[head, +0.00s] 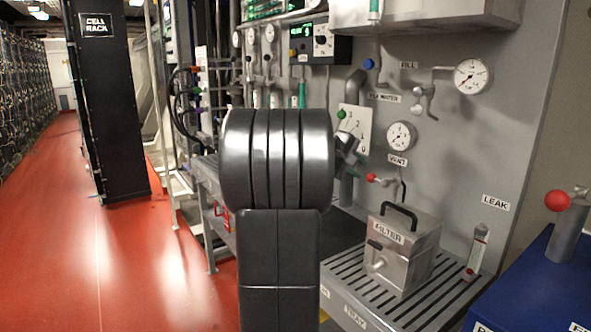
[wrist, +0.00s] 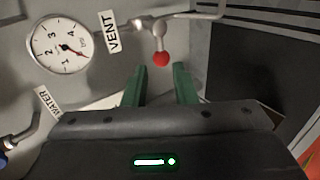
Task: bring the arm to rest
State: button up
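My arm (head: 277,160) stands in the middle of the head view, dark and upright, and hides part of the panel behind it. My gripper (wrist: 161,78) shows in the wrist view as two green fingers, spread apart with nothing visible between them. In the head view the gripper is mostly hidden behind the arm. The red knob of the vent valve (wrist: 161,59) appears just beyond the gap between the fingertips; I cannot tell the exact distance. The same red knob (head: 371,177) shows in the head view, right of my arm.
A metal filter box (head: 402,250) stands on the slatted tray (head: 350,314) at right. A vent gauge (head: 401,136) and a fill gauge (head: 471,76) are on the grey wall. A blue box (head: 535,290) stands front right. The red floor (head: 100,240) at left is clear.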

aim_at(377, 180)
jog(key=x, duration=1.1)
jog(key=shift+w+d, duration=0.1)
jog(key=shift+d, duration=0.05)
